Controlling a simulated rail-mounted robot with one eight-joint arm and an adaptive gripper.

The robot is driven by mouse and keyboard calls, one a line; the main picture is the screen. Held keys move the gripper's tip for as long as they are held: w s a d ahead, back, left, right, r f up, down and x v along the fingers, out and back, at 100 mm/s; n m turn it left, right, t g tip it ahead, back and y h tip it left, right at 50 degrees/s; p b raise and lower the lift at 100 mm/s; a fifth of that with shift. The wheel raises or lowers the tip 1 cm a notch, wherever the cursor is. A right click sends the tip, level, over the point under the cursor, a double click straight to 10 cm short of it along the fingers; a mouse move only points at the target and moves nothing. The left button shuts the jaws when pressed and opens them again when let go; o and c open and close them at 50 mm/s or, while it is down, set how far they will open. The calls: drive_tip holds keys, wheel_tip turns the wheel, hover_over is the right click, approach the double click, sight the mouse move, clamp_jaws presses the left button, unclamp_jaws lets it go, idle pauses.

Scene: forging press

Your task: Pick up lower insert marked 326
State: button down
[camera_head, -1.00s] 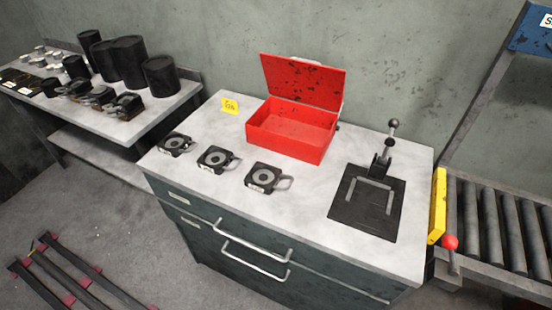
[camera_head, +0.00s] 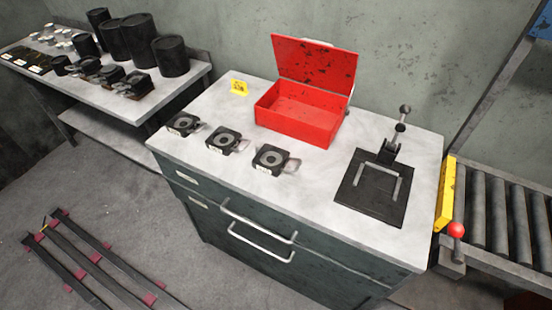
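Three similar dark square inserts with round grey centres and loop handles lie in a row on the cabinet top, left of and in front of the red box: a left one (camera_head: 181,124), a middle one (camera_head: 222,141) and a right one (camera_head: 269,158). Each has a small white label on its front edge. The labels are too small to read, so I cannot tell which insert is marked 326. More dark handled blocks (camera_head: 136,84) sit on the table at the far left; their markings are not readable either. My gripper is not in view.
An open red box (camera_head: 297,118) stands on the cabinet (camera_head: 330,228) behind the inserts. A black clamp fixture (camera_head: 372,190) with an upright lever is at right. Black cylinders (camera_head: 134,45) stand on the left table. A roller conveyor (camera_head: 500,215) is at far right. Rails (camera_head: 85,262) lie on the floor.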

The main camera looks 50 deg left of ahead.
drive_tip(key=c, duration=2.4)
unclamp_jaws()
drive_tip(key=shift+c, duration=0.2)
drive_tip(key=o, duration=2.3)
